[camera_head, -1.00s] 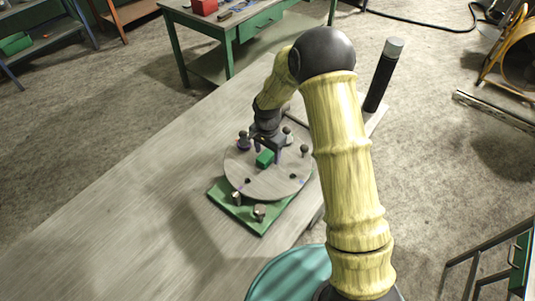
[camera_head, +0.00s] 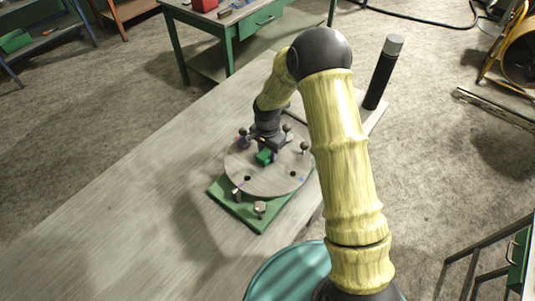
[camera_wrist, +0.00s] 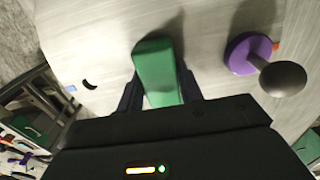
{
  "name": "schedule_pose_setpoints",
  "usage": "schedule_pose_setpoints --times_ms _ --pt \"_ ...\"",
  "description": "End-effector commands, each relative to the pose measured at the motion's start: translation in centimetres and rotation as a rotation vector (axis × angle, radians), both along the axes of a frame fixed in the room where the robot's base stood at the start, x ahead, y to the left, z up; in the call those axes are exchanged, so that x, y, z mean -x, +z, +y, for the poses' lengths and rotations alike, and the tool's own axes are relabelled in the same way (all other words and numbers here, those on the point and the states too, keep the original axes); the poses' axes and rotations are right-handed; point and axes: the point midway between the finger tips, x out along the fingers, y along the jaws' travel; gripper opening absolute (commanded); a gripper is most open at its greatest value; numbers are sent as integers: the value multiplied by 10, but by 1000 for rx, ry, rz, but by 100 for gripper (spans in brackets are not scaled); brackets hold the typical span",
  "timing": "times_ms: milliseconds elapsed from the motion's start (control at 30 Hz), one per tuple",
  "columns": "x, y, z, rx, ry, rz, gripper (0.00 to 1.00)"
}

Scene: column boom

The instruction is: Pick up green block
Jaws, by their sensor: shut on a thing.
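The green block (camera_head: 264,157) lies on a round grey disc (camera_head: 262,184) that sits on a green square base (camera_head: 238,212). My gripper (camera_head: 267,152) points down over the disc and is shut on the block. In the wrist view the green block (camera_wrist: 158,72) sits between the two dark fingers (camera_wrist: 160,98), with its far end sticking out past them. The picture does not show clearly whether the block still touches the disc.
Several ball-topped knobs stand around the disc; one with a purple base (camera_wrist: 245,53) is right of the block in the wrist view. A dark cylinder (camera_head: 382,75) stands at the table's far right. The long table (camera_head: 120,215) is bare at left.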

Motion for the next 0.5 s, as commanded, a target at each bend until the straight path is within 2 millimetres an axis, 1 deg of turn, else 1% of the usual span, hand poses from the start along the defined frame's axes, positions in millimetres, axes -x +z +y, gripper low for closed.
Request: schedule_pose_setpoints --times_ms 267,367,500 --pt "-1 4 0 -1 0 -3 13" --pt "-2 11 0 -1 0 -5 13" --pt "-2 29 1 -2 0 -7 13"
